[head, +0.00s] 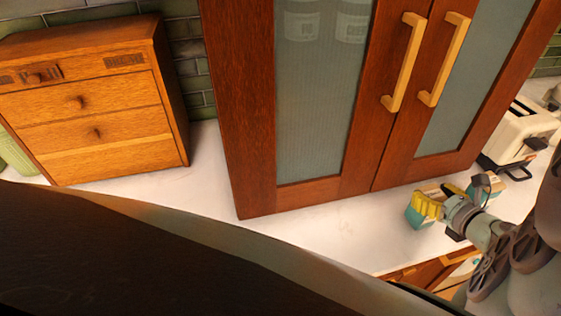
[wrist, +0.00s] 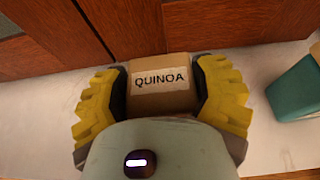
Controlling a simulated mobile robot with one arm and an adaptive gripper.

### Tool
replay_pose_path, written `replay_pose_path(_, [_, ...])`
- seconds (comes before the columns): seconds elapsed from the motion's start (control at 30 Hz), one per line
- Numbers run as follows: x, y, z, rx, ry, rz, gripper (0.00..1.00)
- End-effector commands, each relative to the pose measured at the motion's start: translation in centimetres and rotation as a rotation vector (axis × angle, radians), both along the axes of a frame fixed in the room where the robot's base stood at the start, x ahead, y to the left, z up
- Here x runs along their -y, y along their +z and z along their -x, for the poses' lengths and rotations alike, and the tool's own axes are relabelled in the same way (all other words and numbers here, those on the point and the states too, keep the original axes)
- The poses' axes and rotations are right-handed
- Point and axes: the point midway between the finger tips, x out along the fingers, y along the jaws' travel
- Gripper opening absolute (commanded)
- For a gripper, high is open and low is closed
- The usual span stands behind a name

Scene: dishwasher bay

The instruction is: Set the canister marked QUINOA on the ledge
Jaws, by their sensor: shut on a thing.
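The QUINOA canister (wrist: 160,83) is a tan block with a pale label in the wrist view, upright in the picture between two yellow fingers. My gripper (wrist: 163,100) is shut on it from both sides. In the head view my gripper (head: 428,206) is at the right, over the white counter in front of the cabinet. A teal and cream block (head: 417,217) shows at its fingers, partly hidden by them; it appears to be the held canister. I cannot tell whether it touches the counter. No ledge is clearly identifiable.
Another teal box (wrist: 297,88) stands right of my gripper, also in the head view (head: 490,187). A tall brown cabinet (head: 262,100) with closed glass doors stands behind. A toaster (head: 518,135) is far right, a wooden drawer unit (head: 95,105) left. The counter (head: 320,225) between is clear.

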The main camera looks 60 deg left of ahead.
Motion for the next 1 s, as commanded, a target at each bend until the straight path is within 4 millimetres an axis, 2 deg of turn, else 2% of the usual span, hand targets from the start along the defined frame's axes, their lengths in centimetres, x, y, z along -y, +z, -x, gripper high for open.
replay_pose_path(0.13, [-0.1, -0.3, 0.0, -0.001, 0.000, -0.003, 0.21])
replay_pose_path(0.17, [-0.1, -0.3, 0.0, -0.002, 0.002, -0.001, 0.70])
replay_pose_path(0.43, [0.0, -0.3, 0.0, -0.001, -0.001, 0.000, 0.98])
replay_pose_path(0.47, [0.0, -0.3, 0.0, -0.001, -0.001, 0.000, 1.00])
replay_pose_path(0.8, [0.1, 0.1, 0.0, 0.001, -0.001, 0.000, 1.00])
replay_pose_path(1.0, [2.7, 0.8, 0.8, 0.000, -0.009, 0.003, 1.00])
